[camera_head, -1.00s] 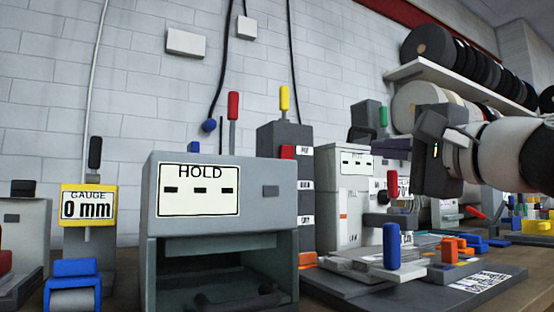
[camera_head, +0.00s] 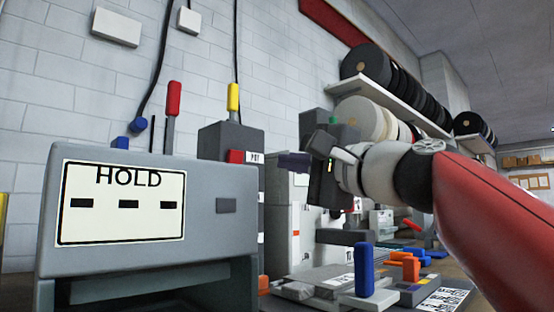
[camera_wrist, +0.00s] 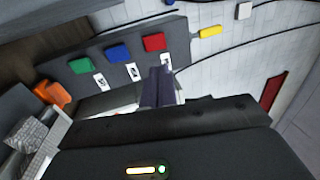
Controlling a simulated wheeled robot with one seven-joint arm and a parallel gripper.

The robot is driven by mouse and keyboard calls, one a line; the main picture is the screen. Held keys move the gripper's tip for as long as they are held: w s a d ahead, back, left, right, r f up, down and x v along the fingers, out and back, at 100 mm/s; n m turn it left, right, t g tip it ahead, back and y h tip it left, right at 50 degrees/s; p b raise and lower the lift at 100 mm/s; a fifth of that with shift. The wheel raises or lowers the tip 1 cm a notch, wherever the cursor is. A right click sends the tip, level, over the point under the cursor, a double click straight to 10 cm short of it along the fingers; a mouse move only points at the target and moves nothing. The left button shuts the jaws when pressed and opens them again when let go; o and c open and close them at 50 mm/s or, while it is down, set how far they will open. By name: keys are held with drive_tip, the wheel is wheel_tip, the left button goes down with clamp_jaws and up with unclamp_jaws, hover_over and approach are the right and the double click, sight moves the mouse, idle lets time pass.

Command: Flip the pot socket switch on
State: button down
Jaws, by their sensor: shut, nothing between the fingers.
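The socket tower is a dark grey block (camera_head: 226,141) against the wall. Its top switch is a red rocker (camera_head: 235,156) with a white label reading POT beside it. In the wrist view the red switch (camera_wrist: 154,42) heads a row with a blue switch (camera_wrist: 118,53) and a green switch (camera_wrist: 80,66), each with a white label. My gripper (camera_head: 290,161) is shut and empty, to the right of the tower at about the height of the red switch. In the wrist view its dark fingers (camera_wrist: 157,86) point toward the red switch, and appear apart from it.
A grey HOLD machine (camera_head: 220,180) stands in front of the tower and hides its lower left. A yellow-handled plug (camera_head: 233,97) and a red one (camera_head: 173,98) rise behind. A blue handle (camera_head: 363,268) stands on the bench. Rolls fill a shelf (camera_head: 400,100) at right.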

sight(237, 155)
drive_tip(key=p+x, duration=0.3)
drive_tip(key=x, duration=0.9)
drive_tip(key=shift+w+a, duration=0.1)
drive_tip(key=shift+a, duration=0.1)
drive_tip(key=shift+r+p, duration=0.15)
drive_tip(key=shift+p, duration=0.2)
